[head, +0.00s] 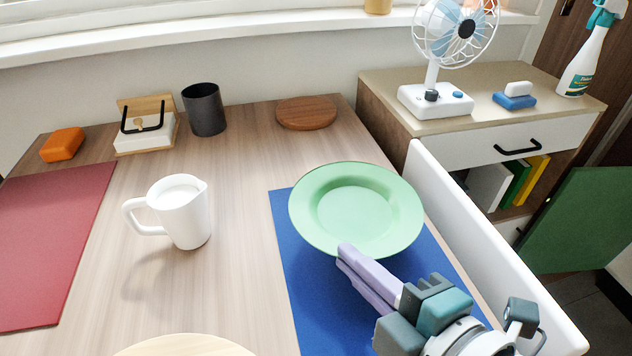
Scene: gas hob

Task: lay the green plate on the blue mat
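The green plate (355,205) is over the far part of the blue mat (305,300), face up and slightly tilted. Its right side reaches past the mat's right edge in the picture. My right gripper (342,252) comes in from the lower right, and its pale purple fingers are shut on the plate's near rim. I cannot tell exactly how far the plate is above the mat. The gripper and plate hide part of the mat. My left gripper is not in view.
A white jug (182,212) stands left of the mat. A red mat (45,240) lies at the far left. A round wooden board (306,113), dark cup (204,110), napkin holder (146,124) and orange block (62,145) are at the back. A white raised panel (480,245) borders the right.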

